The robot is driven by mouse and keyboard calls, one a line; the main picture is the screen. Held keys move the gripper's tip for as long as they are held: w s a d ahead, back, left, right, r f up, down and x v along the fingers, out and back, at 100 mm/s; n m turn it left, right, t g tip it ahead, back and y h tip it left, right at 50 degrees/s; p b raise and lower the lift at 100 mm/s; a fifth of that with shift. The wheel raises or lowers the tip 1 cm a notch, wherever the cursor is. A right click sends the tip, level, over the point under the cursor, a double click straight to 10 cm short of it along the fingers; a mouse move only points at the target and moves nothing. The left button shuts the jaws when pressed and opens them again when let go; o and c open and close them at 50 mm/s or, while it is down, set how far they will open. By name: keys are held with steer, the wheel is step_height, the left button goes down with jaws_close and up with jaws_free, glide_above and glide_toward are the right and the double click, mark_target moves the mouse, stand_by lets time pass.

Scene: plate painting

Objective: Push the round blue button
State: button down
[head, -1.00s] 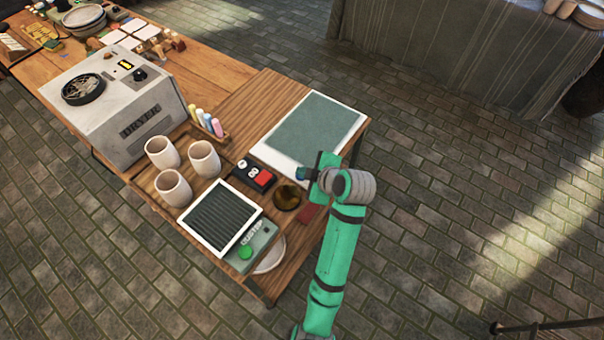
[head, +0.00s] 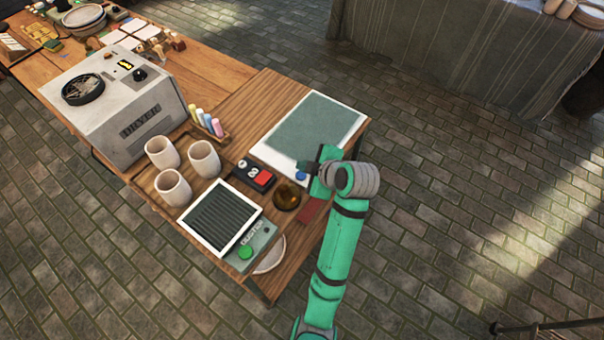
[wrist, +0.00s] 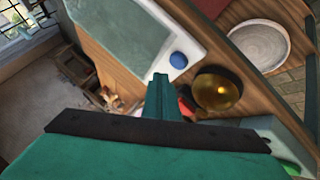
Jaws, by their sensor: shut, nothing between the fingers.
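The round blue button (head: 301,175) is on the near corner of a white-framed panel (head: 258,153) with a grey-green surface. In the wrist view the blue button (wrist: 178,60) shows whole, just beyond and a little right of my fingertips. My gripper (head: 305,164) is shut and empty, close to the button. In the wrist view my gripper's fingers (wrist: 160,78) are together, and they look apart from the button. The height of the fingertips over the panel is hard to tell.
A round amber-brown dish (head: 287,196) and a black device with a red button (head: 263,178) lie close by. White cups (head: 174,187), a device with a green button (head: 246,252) and a grey dryer (head: 125,110) stand further left. The table's right edge is near my arm.

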mark_target(303, 177)
steer(key=shift+r, duration=2.5)
